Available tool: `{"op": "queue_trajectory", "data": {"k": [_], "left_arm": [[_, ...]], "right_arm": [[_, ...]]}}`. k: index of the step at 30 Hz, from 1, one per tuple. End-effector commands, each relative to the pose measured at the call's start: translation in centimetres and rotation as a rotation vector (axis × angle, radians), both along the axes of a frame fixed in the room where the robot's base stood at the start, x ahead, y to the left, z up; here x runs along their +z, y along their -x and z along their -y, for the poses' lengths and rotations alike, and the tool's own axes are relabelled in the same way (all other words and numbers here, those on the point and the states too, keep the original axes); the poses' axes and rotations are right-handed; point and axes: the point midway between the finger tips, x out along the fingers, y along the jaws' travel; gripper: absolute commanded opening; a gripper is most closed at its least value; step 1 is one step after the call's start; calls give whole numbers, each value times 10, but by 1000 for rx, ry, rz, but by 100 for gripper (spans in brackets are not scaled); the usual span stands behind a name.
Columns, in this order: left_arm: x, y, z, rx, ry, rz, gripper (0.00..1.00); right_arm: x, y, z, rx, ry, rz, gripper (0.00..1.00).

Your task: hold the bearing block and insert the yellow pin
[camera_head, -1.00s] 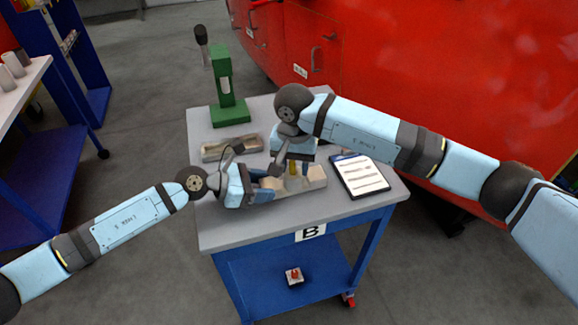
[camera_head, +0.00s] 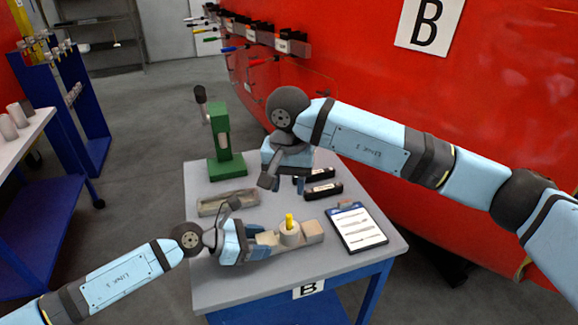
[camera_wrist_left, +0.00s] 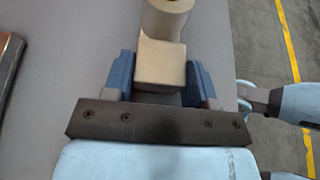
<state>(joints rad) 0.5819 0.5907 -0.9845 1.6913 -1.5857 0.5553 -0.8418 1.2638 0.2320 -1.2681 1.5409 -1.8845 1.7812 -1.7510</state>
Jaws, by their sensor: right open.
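The pale bearing block (camera_head: 312,231) lies on the grey table top near its front edge. The yellow pin (camera_head: 289,221) stands upright in the round boss in the block's middle; how deep it sits I cannot tell. My left gripper (camera_head: 257,237) is at the block's left end. My right gripper (camera_head: 287,184) is open and empty, above the table behind the block and clear of the pin.
A green press (camera_head: 225,150) stands at the back left of the table. A shallow tray (camera_head: 228,202) lies left of centre, dark cases (camera_head: 323,190) at the back right, and a clipboard (camera_head: 357,227) at the right. A red train body (camera_head: 400,100) rises behind.

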Motion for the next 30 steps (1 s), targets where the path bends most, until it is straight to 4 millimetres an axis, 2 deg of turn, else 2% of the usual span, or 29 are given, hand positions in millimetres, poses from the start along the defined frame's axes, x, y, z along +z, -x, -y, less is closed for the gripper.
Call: {"op": "queue_trajectory", "data": {"k": [1,3,4,17,20,30], "left_arm": [[-8,2,-3,0,-11,-9,62],[-8,2,-3,1,-10,-8,78],[-7,1,-3,1,-9,-8,81],[-1,1,-5,2,-3,-4,81],[3,4,-15,4,-4,-2,81],[28,25,-77,4,-7,-5,81]], "right_arm": [[-1,0,0,0,0,0,42],[-1,0,0,0,0,0,42],[-1,0,0,0,0,0,42],[0,0,0,0,0,0,42],[0,0,0,1,0,0,42],[0,0,0,1,0,0,42]]}}
